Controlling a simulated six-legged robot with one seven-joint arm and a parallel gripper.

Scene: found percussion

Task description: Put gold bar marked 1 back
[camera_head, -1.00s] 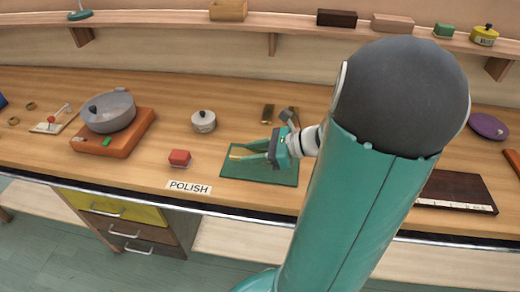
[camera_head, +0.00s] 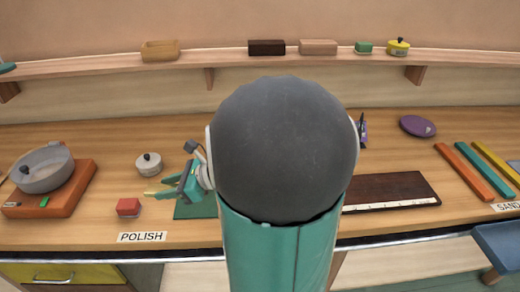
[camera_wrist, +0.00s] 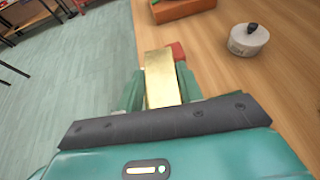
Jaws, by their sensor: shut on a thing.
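The gold bar (camera_wrist: 160,78) is between the fingers of my gripper (camera_wrist: 158,92) in the wrist view, and it sticks out past the fingertips. No mark can be read on it. In the head view my gripper (camera_head: 165,192) is shut on the bar, whose gold end (camera_head: 152,194) shows at the fingertips. My arm hides the middle of the bench.
A red block (camera_head: 129,207) and a white lidded pot (camera_head: 149,164) stand near my gripper. A grey bowl sits on an orange base (camera_head: 60,200) at left. Coloured bars (camera_head: 474,170) and a purple disc (camera_head: 417,126) lie at right. Bench between board and bars is clear.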

